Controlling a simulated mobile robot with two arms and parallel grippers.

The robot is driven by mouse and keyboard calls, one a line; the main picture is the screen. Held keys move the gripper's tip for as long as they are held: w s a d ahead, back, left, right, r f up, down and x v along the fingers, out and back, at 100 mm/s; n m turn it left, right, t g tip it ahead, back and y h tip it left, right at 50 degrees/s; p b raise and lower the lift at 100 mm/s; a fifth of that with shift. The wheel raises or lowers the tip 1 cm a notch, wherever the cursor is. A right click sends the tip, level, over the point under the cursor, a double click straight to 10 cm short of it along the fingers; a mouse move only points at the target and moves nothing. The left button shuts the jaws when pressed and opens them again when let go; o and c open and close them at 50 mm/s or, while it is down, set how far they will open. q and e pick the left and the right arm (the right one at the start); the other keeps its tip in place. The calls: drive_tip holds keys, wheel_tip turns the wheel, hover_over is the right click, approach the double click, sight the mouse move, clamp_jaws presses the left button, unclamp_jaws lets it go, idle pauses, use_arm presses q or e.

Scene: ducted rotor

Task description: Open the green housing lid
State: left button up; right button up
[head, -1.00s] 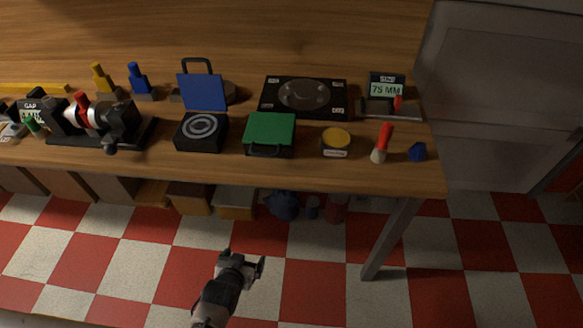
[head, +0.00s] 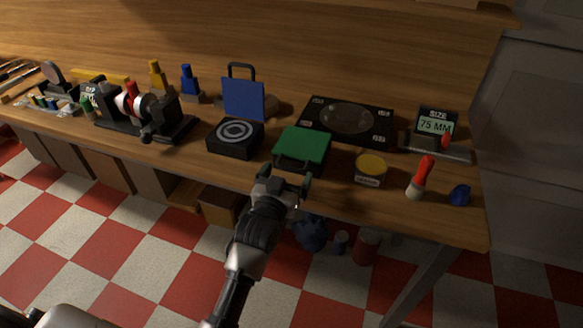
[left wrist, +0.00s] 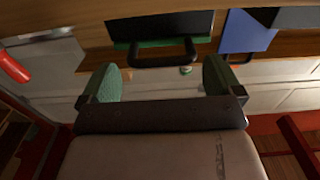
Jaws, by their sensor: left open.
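The green housing lid (head: 303,145) lies flat and shut on its black housing near the front edge of the bench. Its dark handle (head: 288,165) is on the front side, partly behind my gripper in the head view. My left gripper (head: 284,180) is open and empty, just in front of the handle. In the left wrist view the open fingers (left wrist: 162,80) have green pads, and the black handle (left wrist: 162,55) lies ahead, between them in the picture and apart from them. A green strip of the lid (left wrist: 165,43) shows behind it. My right gripper is not in view.
Left of the green housing stands a black box (head: 235,138) with its blue lid (head: 243,99) upright. A yellow-topped tin (head: 370,168) stands to the right, and a black plate with a round disc (head: 347,119) lies behind. Open floor (head: 150,270) lies before the bench.

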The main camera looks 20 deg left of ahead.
sight(300, 149)
use_arm(q)
drive_tip(key=shift+w, duration=1.45)
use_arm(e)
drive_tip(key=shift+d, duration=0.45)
use_arm(q)
drive_tip(key=shift+c, duration=0.2)
